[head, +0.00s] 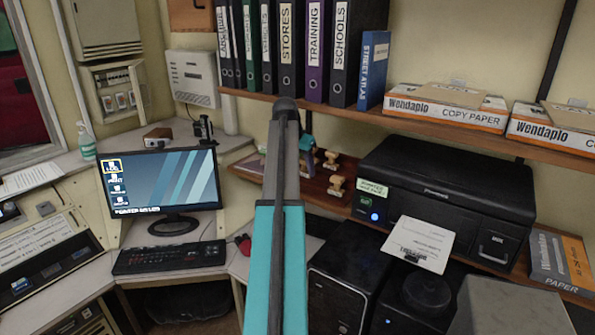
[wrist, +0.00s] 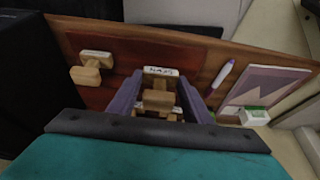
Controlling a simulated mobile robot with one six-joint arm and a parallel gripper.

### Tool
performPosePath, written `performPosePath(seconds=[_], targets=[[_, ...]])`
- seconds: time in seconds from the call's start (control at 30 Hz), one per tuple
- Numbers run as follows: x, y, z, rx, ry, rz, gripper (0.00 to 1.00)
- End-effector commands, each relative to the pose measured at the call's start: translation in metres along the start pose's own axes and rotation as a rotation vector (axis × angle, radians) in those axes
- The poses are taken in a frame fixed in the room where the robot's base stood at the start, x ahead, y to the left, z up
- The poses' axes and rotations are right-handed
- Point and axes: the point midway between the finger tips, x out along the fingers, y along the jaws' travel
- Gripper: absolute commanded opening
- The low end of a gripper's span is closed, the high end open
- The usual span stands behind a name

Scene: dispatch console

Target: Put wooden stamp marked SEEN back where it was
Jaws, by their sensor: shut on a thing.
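My gripper (wrist: 160,84) is shut on a wooden stamp (wrist: 158,100) in the wrist view, one dark finger on each side of it. The stamp has a pale block handle and a white label with dark, upside-down letters that are too small to read surely. It is over the brown shelf (wrist: 220,62); I cannot tell whether it touches the shelf.
A purple pen (wrist: 221,75), a picture card (wrist: 262,88) and a small white-and-green block (wrist: 254,117) lie right of the gripper. A black printer (head: 445,190) stands right of the stamps. Binders (head: 290,50) fill the shelf above. A monitor (head: 162,185) is at left.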

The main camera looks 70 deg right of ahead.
Motion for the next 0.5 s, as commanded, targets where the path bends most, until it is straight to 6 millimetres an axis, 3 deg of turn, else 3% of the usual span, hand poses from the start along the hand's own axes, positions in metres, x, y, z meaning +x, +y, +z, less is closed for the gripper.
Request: performPosePath(seconds=[0.2, 0.5], targets=[[0.005, -0.018, -0.008, 0.001, -0.001, 0.001, 0.30], [0.006, -0.019, -0.007, 0.001, 0.000, 0.000, 0.30]])
